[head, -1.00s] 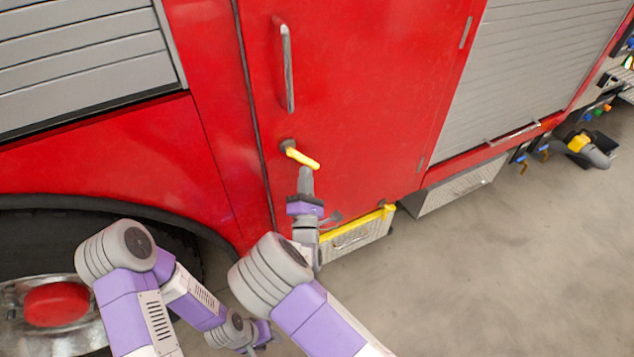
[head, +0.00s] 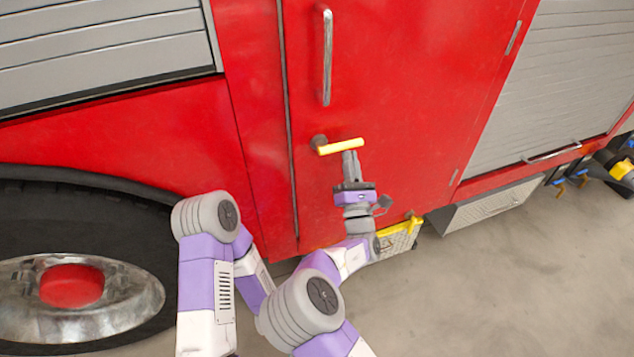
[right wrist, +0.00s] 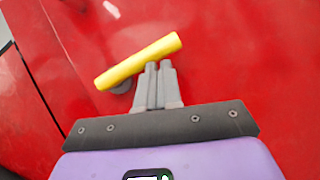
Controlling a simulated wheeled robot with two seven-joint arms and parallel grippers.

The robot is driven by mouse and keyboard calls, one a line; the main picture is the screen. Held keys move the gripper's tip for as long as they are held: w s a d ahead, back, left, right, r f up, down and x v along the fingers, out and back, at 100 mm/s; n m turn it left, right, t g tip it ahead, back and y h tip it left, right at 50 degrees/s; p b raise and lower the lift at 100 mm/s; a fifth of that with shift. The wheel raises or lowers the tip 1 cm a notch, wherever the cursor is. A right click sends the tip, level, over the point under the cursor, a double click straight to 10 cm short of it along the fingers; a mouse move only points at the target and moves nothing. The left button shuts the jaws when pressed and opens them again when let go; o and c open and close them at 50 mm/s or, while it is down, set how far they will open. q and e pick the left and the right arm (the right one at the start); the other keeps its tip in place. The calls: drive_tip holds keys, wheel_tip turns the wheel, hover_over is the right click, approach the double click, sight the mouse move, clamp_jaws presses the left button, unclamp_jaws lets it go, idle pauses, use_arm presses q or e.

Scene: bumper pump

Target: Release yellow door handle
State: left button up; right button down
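The yellow door handle (head: 341,146) is a short bar on a dark round pivot on the red door (head: 400,80). It lies nearly level in the head view, its free end pointing right. My right gripper (head: 350,155) is just below the bar, near its free half. In the right wrist view the handle (right wrist: 138,62) runs slantwise past the tips of my right gripper (right wrist: 158,66). The two fingers are close together with only a thin gap, and the bar is not seen between them. Whether the tips touch it, I cannot tell. My left gripper is not visible.
A vertical grab bar (head: 326,55) is above the handle. A metal step with yellow trim (head: 398,240) is below right, and a metal box (head: 485,208) is further right. A large wheel (head: 75,275) is at left. Open floor (head: 520,290) lies at lower right.

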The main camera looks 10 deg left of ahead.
drive_tip(key=shift+w+d+r, duration=0.15)
drive_tip(key=shift+d+r, duration=0.25)
idle(0.3)
drive_tip(key=shift+f, duration=0.1)
drive_tip(key=s+d+f+b, duration=0.2)
drive_tip(key=s+d+f, duration=0.2)
drive_tip(key=s+f, duration=0.3)
drive_tip(key=shift+s+d+f+b, duration=0.3)
drive_tip(key=shift+s+f+b, duration=0.1)
drive_tip(key=shift+f, duration=1.15)
